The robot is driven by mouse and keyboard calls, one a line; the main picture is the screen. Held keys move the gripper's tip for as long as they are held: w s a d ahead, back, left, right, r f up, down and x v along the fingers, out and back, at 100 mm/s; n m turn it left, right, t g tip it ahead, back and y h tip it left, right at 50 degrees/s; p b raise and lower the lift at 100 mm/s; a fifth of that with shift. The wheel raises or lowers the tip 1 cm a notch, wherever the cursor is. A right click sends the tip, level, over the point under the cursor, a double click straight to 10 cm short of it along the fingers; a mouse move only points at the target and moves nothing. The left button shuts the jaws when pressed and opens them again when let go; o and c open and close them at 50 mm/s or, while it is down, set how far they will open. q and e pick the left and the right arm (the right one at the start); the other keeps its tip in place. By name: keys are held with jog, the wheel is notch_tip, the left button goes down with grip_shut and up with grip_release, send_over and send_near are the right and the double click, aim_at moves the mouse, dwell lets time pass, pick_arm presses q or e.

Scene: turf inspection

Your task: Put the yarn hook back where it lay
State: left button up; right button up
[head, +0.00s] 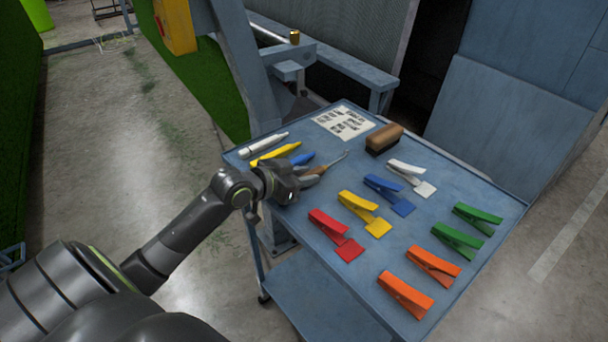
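The yarn hook (316,170) has an orange-brown handle and a thin metal shaft that points up and to the right in the head view. My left gripper (304,178) is at the left edge of the blue tabletop, with its fingers shut around the handle end of the hook. The fingers and wrist hide the rear of the handle. The hook is low over the tabletop, and I cannot tell whether it touches it. My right gripper is not in view.
A printed sheet (343,123), a brush (384,139) and several coloured clips (405,295) lie further right. A steel frame stands behind.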

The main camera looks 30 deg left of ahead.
pick_arm(q)
jog(key=o, duration=0.3)
jog(key=shift+r, duration=0.1)
jog(key=shift+s+r, duration=0.1)
jog(key=shift+r, duration=0.05)
jog(key=p+v, duration=0.2)
jog(key=v, duration=0.9)
jog(key=shift+s+a+r+p, duration=0.15)
jog(key=shift+s+r+p, duration=0.05)
jog(key=shift+s+p, duration=0.2)
